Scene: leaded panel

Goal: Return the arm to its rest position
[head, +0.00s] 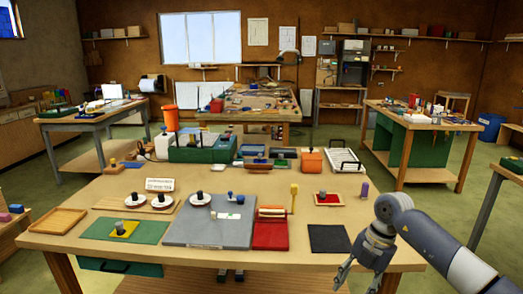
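My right arm (420,235) comes in from the lower right. Its gripper (358,282) points down at the front right corner of the workbench (190,262), close to the dark square mat (328,239). Its fingers look spread apart, with nothing visible between them. Whether it is over the bench top or just in front of the edge is hard to tell. My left arm and gripper are not in view.
The bench holds a grey board (210,232), green mat (125,229), red tray (270,236), wooden tray (58,221) and yellow-topped post (294,192). A purple piece (364,189) stands near the right edge. Open floor lies right of the bench.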

